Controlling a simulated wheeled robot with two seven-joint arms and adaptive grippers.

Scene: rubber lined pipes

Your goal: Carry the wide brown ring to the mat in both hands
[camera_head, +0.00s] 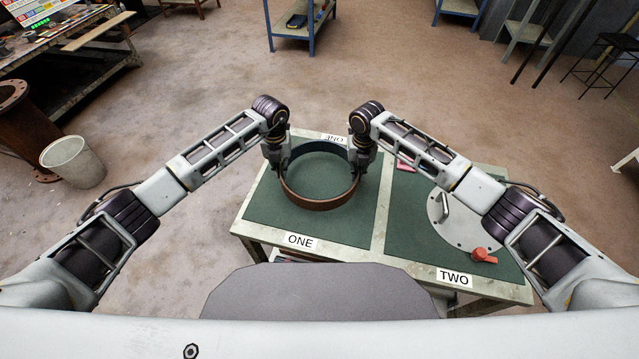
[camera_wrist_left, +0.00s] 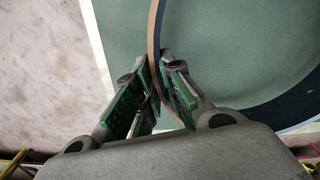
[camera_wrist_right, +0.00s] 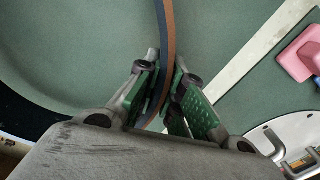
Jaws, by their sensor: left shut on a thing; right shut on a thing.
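The wide brown ring (camera_head: 318,203) has a brown outside and a dark blue inside. It is over the green mat marked ONE (camera_head: 262,214) on the table; whether it touches the mat I cannot tell. My left gripper (camera_head: 279,168) is shut on the ring's left wall, with one finger inside and one outside. The left wrist view shows the ring's edge (camera_wrist_left: 154,40) between the green finger pads. My right gripper (camera_head: 358,166) is shut on the right wall in the same way, and the right wrist view shows that edge (camera_wrist_right: 168,50) between its pads.
The mat marked TWO (camera_head: 408,232) lies to the right, bearing a grey disc with a handle (camera_head: 462,226), an orange-red piece (camera_head: 483,255) and a pink piece (camera_head: 405,167). A pale strip (camera_head: 382,215) separates the mats. A bin (camera_head: 72,161) stands on the floor at left.

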